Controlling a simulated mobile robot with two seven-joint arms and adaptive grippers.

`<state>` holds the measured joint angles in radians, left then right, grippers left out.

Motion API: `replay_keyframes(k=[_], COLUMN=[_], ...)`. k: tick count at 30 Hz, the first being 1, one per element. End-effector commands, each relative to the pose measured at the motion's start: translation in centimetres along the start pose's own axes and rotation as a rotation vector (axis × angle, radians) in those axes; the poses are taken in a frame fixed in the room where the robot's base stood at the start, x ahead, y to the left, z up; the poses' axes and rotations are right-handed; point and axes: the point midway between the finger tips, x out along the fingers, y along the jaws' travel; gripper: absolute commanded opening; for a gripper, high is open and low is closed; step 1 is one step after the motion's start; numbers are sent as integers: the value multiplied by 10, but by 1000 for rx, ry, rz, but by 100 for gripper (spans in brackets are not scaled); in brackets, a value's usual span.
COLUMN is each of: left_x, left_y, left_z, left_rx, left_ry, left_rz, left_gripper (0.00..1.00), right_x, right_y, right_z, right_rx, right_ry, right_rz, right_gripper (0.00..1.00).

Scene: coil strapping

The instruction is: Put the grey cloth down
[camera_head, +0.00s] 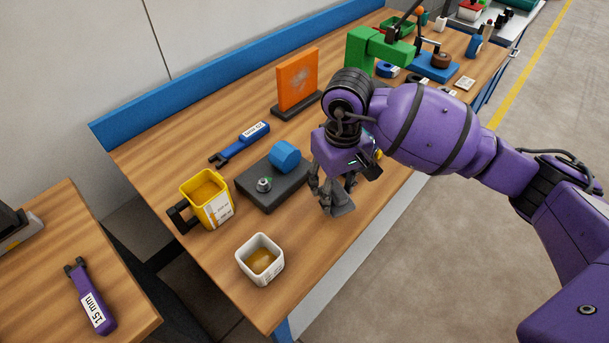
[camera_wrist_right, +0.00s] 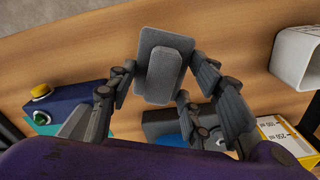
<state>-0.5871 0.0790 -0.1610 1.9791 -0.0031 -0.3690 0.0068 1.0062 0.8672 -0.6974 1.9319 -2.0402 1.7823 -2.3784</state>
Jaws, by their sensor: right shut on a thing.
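The grey cloth (camera_head: 341,204) looks like a small, stiff, folded pad. My right gripper (camera_head: 335,190) is shut on it, pointing down over the front part of the long wooden bench (camera_head: 200,262). In the right wrist view the grey cloth (camera_wrist_right: 160,72) lies between the fingers of the right gripper (camera_wrist_right: 162,82), with bare wood behind it. I cannot tell whether the cloth touches the bench. My left gripper is not in view.
Left of the cloth stand a dark block with a blue cylinder (camera_head: 285,156), a yellow cup (camera_head: 207,199) and a white cup (camera_head: 260,260). Behind are a blue wrench (camera_head: 241,143) and an orange panel (camera_head: 298,79). Bare wood lies between the white cup and the cloth.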

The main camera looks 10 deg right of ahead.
Motion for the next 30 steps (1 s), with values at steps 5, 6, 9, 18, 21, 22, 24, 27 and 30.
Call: replay_keyframes(k=[5, 6, 9, 18, 21, 22, 24, 27, 30], left_x=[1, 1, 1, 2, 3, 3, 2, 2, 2], left_y=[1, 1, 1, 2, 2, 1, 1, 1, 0], left_z=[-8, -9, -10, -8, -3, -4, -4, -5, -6], left_rx=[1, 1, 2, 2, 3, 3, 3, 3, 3], left_ry=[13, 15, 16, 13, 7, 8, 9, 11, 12], left_rz=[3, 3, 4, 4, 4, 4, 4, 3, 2], left_gripper=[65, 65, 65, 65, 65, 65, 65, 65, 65], right_x=[18, 24, 36, 39, 44, 43, 42, 42, 42], right_y=[3, 3, 3, 4, 3, 3, 3, 3, 3], right_z=[-3, -3, -3, -3, -3, -3, -3, -3, -3], right_rx=[3, 3, 2, 1, 0, 0, 0, 1, 1], right_ry=[-7, -7, -5, -3, -5, -5, -4, -3, -3], right_rz=[-1, -2, -1, 0, 0, 0, 0, 0, 0], right_gripper=[7, 7, 7, 7, 7, 49, 58, 65, 65])
